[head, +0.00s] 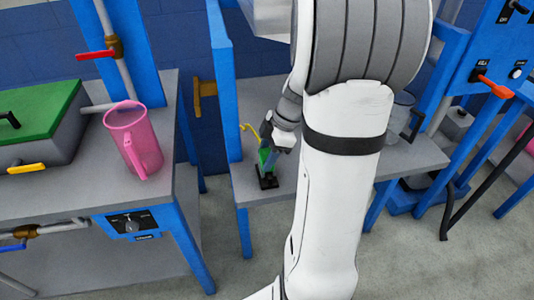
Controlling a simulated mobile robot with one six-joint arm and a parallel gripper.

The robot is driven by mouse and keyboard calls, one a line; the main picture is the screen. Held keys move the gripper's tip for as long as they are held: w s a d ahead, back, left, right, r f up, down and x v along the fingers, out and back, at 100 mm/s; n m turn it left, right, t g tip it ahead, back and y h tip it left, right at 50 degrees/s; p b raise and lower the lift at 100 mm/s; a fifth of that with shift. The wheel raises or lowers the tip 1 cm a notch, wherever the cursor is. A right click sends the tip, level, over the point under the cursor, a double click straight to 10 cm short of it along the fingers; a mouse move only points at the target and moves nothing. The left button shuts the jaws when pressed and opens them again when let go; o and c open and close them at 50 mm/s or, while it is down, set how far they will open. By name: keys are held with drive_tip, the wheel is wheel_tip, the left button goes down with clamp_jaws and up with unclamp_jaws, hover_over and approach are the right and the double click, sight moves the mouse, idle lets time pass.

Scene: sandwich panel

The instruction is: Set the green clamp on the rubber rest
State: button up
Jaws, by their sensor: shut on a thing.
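The green clamp (263,157) is small in the head view, low over the grey table in the middle. A thin yellow part shows at its upper left. My gripper (271,158) comes down from the upper right and is shut on the clamp. A small black piece (268,183), which looks like the rubber rest, lies on the table directly below the clamp. I cannot tell whether the clamp touches it. My arm stands in front and hides the table to the right of it.
A blue post (226,90) rises close to the left of the clamp. A pink jug (133,138) and a grey box with a green lid (45,110) stand on the left bench. A clear glass vessel (400,115) stands right of my arm.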

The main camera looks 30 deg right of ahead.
drive_tip(key=shift+f, duration=0.25)
drive_tip(key=o, duration=1.1)
drive_tip(key=w+v, duration=0.1)
drive_tip(key=v, duration=0.7)
drive_tip(key=s+a+r+m+h+p, duration=0.1)
drive_tip(key=s+a+r+m+p, duration=0.3)
drive_tip(key=a+m, duration=0.1)
drive_tip(key=s+a+r+m+t+h+p, duration=0.1)
drive_tip(key=s+a+r+m+p, duration=0.3)
drive_tip(key=a+r+m+p, duration=0.1)
drive_tip(key=s+a+r+m+h+p, duration=0.2)
drive_tip(key=s+a+r+m+p, duration=0.2)
drive_tip(key=a+r, duration=0.1)
drive_tip(key=shift+s+m, duration=0.2)
drive_tip(key=shift+m, duration=0.2)
